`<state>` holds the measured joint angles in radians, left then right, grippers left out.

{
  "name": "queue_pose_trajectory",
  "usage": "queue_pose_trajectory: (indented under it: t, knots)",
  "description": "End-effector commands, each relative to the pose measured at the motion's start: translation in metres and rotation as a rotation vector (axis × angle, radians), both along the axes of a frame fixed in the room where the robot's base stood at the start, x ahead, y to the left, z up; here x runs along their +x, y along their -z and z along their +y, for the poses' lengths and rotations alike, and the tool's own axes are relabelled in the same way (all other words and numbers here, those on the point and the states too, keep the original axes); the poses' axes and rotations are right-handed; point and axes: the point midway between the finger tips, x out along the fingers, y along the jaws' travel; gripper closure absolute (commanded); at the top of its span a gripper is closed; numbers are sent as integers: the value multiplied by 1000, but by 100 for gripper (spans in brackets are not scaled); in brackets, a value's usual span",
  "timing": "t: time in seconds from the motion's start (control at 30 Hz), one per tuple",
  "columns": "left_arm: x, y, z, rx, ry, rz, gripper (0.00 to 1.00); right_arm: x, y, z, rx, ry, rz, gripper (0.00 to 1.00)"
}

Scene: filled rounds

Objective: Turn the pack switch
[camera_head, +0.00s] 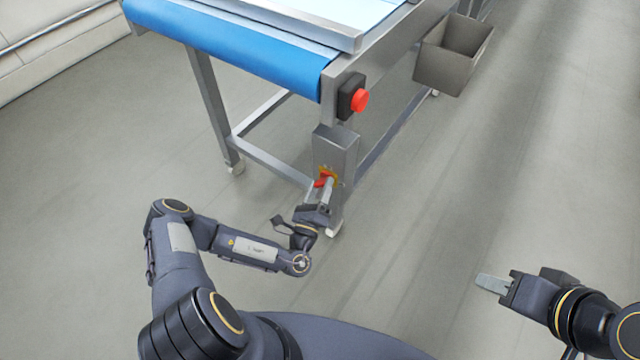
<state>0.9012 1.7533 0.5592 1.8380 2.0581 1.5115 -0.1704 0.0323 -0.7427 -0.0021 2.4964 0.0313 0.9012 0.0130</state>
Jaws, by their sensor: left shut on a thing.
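The pack switch is a red rotary handle (321,182) on a yellow plate (331,171). It is on the front of a grey metal box (335,147) on the conveyor's near leg. My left gripper (327,188) is at the switch, its fingers shut on the red handle and hiding part of it. The handle's exact angle is hard to tell. My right gripper (492,284) is at the lower right, over bare floor, far from the switch. Its fingers point left, and whether they are apart cannot be seen.
A conveyor with a blue belt (230,45) and steel frame stands above and behind the box. A red push button (360,100) on a black housing is above the switch. A grey bin (445,70) hangs on the conveyor's right side. The floor at right is clear.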

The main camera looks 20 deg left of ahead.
Motion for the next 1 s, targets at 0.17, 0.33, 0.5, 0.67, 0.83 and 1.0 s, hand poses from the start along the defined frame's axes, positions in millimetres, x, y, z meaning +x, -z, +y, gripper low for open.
queue_pose_trajectory:
  t: [0.17, 0.33, 0.5, 0.67, 0.83, 1.0]
  knots:
    - [-1, -2, -1, -105, -1, 43, 72, 0, -15, 0, 0, 0, 0, 64]
    - [-1, -2, -1, -178, 1, 67, 72, 0, -21, 0, 0, 0, 0, 64]
    - [-1, -1, -1, -217, 1, 81, 72, 0, -24, 0, 0, 0, 0, 64]
    - [-1, 0, -1, -228, 2, 86, 72, 0, -25, 0, 0, 0, 0, 64]
    - [-1, 0, -1, -228, 2, 86, 72, 0, -24, 0, 0, 0, 0, 64]
    - [-1, 0, -1, -228, 2, 86, 44, 0, -24, 0, 0, 0, 0, 64]
